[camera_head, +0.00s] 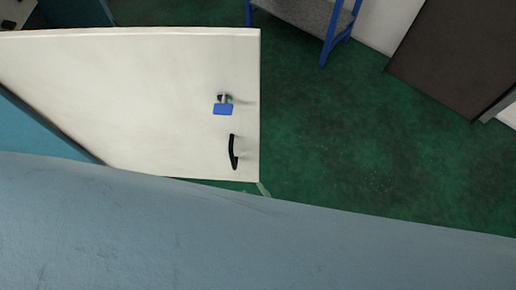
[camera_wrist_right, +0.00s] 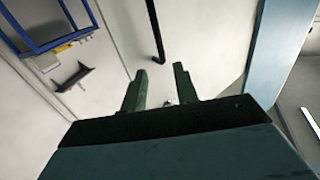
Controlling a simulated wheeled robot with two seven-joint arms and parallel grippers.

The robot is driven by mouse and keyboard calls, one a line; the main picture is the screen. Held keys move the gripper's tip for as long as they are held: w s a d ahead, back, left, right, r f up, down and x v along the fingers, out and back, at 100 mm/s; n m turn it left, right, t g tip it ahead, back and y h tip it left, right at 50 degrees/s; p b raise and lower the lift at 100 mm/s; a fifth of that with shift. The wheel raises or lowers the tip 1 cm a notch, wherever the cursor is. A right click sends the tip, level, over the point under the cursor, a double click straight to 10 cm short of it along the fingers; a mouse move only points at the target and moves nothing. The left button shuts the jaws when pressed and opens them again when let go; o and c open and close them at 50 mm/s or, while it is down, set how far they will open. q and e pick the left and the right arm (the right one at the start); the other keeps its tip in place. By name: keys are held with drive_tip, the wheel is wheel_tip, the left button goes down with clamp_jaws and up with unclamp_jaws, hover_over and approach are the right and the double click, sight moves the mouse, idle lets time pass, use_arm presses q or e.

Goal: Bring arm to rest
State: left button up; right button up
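My right gripper (camera_wrist_right: 160,82) shows in the right wrist view. Its two dark green fingers stand apart with a clear gap and nothing held between them. I cannot pick out either gripper in the head view; a large blue-grey surface fills the lower part of that view and hides what lies behind it. My left gripper is not in view.
A white door-like panel (camera_head: 150,75) with a black handle (camera_head: 233,152) and a blue tag (camera_head: 223,109) stands at the left. A blue-framed shelf (camera_head: 308,16) and a dark brown panel (camera_head: 455,50) are farther back. Green floor (camera_head: 340,140) between is clear.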

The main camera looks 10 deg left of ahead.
drive_tip(key=s+d+f+m+g+h, duration=0.1)
drive_tip(key=s+d+f+g+h, duration=0.15)
drive_tip(key=d+f, duration=0.55)
drive_tip(key=s+d+f+m+g+h, duration=0.15)
drive_tip(key=d+f+h, duration=0.3)
drive_tip(key=f, duration=0.65)
drive_tip(key=s+d+f+m+g+h, duration=0.1)
drive_tip(key=s+d+f+g+h, duration=0.1)
drive_tip(key=s+d+f+g, duration=0.2)
drive_tip(key=s+d+f+m+g+h, duration=0.2)
drive_tip(key=s+d+f, duration=0.5)
drive_tip(key=s+d, duration=0.6)
drive_tip(key=shift+s+d+f+g+h, duration=0.15)
drive_tip(key=shift+s+f+g+h, duration=0.3)
drive_tip(key=shift+g, duration=0.75)
drive_tip(key=shift+w+r, duration=0.1)
drive_tip(key=shift+w, duration=0.15)
